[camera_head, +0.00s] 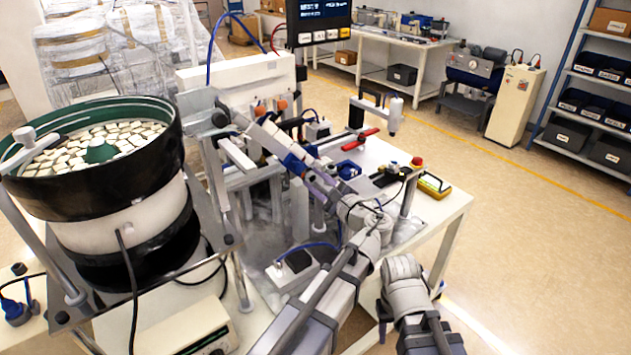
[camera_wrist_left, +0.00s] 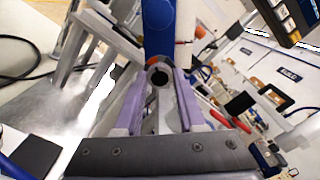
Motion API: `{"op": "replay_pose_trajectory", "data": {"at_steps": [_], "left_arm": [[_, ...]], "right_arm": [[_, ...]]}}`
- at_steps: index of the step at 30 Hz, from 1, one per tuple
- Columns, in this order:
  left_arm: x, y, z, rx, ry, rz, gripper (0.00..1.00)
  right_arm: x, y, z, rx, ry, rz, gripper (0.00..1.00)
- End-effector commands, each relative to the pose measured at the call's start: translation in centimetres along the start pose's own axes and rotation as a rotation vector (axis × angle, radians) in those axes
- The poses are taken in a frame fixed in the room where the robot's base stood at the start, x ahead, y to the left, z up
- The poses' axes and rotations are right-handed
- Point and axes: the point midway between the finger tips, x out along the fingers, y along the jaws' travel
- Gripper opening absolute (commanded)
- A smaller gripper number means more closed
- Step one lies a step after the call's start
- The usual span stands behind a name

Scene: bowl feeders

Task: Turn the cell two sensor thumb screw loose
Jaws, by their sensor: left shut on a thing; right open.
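My left gripper (camera_head: 305,172) reaches up and left from the bottom of the head view to a blue and grey part of the machine. In the left wrist view its two purple fingers (camera_wrist_left: 159,82) close around a small round grey piece with a dark hole (camera_wrist_left: 159,76), which appears to be the thumb screw. An orange-red bit shows just above it. A blue body (camera_wrist_left: 158,28) stands directly beyond the fingertips. The screw is too small to make out in the head view.
A bowl feeder (camera_head: 85,190) full of pale parts stands at the left. A display box (camera_head: 318,20) hangs above the station. A red-handled clamp (camera_head: 360,138) and a yellow-edged device (camera_head: 434,186) sit on the white table. The floor at the right is clear.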

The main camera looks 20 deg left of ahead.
Motion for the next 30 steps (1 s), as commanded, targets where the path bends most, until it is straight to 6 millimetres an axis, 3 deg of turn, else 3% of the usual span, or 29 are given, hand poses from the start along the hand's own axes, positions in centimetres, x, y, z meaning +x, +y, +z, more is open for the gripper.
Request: {"op": "replay_pose_trajectory", "data": {"at_steps": [15, 30], "left_arm": [[-0.05, 0.00, 0.01, -0.383, 0.001, 0.002, 0.00], [-0.06, 0.02, 0.01, -0.497, 0.001, 0.003, 0.00]], "right_arm": [[-0.04, 0.00, 0.00, 0.000, 0.000, 0.000, 0.50], [-0.05, 0.01, 0.00, 0.000, 0.000, 0.000, 0.50]]}}
